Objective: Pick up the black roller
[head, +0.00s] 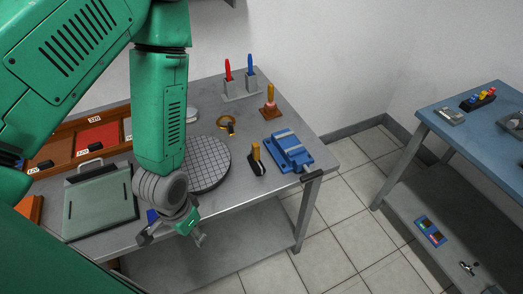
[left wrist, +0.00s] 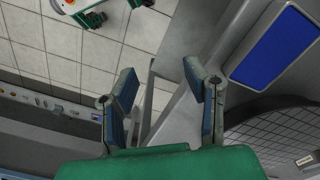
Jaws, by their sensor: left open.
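A small black tool with a yellow-orange upright handle (head: 256,158) stands near the right front edge of the grey table, left of a blue block; it may be the black roller, but its shape is too small to be sure. My left gripper (head: 173,236) hangs at the table's front edge, to the left of and nearer than that tool, clearly apart from it. In the left wrist view its fingers (left wrist: 160,82) are spread, with only the table edge, a leg and floor behind them. The black tool is not seen there. My right gripper does not show.
A round gridded plate (head: 207,166) lies between my gripper and the tool. A blue table (head: 456,128) is at right, beyond open floor.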

